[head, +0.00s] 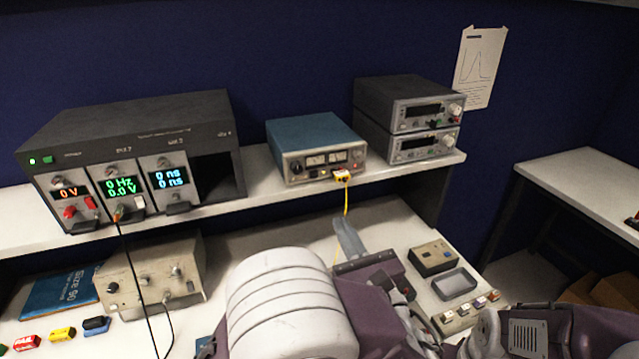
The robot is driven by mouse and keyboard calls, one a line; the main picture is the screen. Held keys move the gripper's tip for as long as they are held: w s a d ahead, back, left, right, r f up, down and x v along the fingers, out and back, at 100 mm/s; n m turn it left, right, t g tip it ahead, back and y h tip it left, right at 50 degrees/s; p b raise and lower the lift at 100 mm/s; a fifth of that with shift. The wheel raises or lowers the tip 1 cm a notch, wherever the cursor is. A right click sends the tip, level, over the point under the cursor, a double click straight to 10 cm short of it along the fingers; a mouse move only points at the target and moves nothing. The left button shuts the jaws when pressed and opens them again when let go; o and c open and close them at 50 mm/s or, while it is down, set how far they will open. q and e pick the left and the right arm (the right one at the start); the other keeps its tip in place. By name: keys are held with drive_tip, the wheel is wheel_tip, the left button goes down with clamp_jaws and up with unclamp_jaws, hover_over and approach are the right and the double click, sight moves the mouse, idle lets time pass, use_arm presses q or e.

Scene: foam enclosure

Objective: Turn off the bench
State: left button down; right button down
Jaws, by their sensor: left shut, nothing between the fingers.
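The bench has a shelf (275,198) of instruments. A dark modular rack (130,118) at the left has lit displays: red "0 V", green "0 Hz / 0.0 V" and blue "0 ns / 0 ns". A small green light and a green button (47,160) glow at its upper left front. A blue-topped instrument (312,135) in the middle has lit meters and a small orange light. Two stacked grey instruments (408,115) at the right have dark displays. My left gripper (348,238) is shut and empty, over the worktop below the blue-topped instrument. My right gripper does not show.
A beige box (150,275) with knobs stands under the shelf at left, near a blue book (60,292) and small coloured plugs (62,334). A yellow cable (346,200) hangs from the blue-topped instrument. A small box (433,258) and tray (455,284) lie right of my left gripper.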

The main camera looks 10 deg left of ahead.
sight(314, 175)
use_arm(q)
drive_tip(key=p+x, duration=0.1)
drive_tip(key=x, duration=1.3)
drive_tip(key=shift+a, duration=0.1)
